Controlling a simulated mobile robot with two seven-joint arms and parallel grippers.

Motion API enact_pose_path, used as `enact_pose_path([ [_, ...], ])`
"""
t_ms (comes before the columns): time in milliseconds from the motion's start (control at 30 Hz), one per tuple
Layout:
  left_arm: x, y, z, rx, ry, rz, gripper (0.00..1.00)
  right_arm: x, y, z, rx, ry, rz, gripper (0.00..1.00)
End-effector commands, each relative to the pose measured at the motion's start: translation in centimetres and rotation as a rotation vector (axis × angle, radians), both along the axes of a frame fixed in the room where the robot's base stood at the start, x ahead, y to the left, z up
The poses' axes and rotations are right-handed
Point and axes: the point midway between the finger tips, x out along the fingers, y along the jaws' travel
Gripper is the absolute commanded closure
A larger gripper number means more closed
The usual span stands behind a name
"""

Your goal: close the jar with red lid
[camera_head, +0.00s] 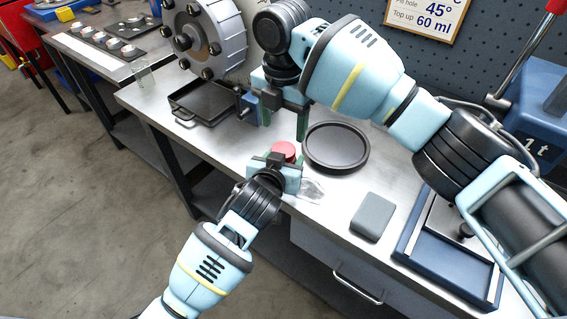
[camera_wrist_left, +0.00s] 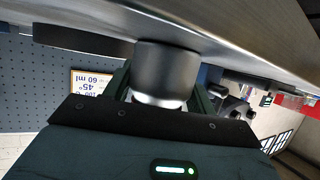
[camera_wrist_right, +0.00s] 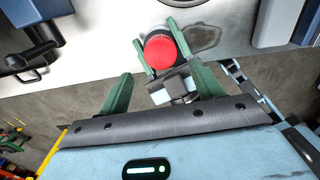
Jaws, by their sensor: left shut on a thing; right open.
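The red lid (camera_wrist_right: 160,53) shows as a round disc over the end of the grey jar (camera_wrist_left: 166,70). In the head view the lid (camera_head: 285,149) sits just beyond my left gripper (camera_head: 284,163). My left gripper is shut on the jar at the bench's front edge. The left wrist view shows the jar between the fingers but not the lid. I cannot tell whether the lid is seated tight. My right gripper (camera_wrist_right: 163,88) is open and empty. It is above the bench near the lid, its fingers apart and pointing toward it.
A round dark tray (camera_head: 336,166) lies right of the lid. A glossy patch (camera_head: 313,188) is on the bench close to the jar. A grey box (camera_head: 373,217) and a blue tray (camera_head: 407,249) are further right. A black square tray (camera_head: 205,116) and a large rotor (camera_head: 232,40) stand left.

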Motion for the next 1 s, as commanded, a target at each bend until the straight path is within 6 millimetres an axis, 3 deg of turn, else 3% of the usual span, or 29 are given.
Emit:
enact_pose_path([
  [200, -0.1, -0.1, -0.1, 0.0, 0.003, -0.001, 1.0, 0.0, 0.0, 1.2, 0.0, 0.0, 0.255, 0.34],
  [333, -0.1, -0.1, -0.1, -0.001, 0.002, -0.001, 1.0, 0.0, 0.0, 1.5, 0.0, 0.001, 0.33, 0.34],
  [767, -0.1, -0.1, -0.1, -0.001, 0.002, -0.001, 1.0, 0.0, 0.0, 1.4, 0.0, 0.002, 0.35, 0.34],
  [1000, -0.1, -0.1, -0.1, -0.001, 0.002, -0.001, 1.0, 0.0, -0.1, -0.9, -0.001, 0.004, 0.348, 0.34],
])
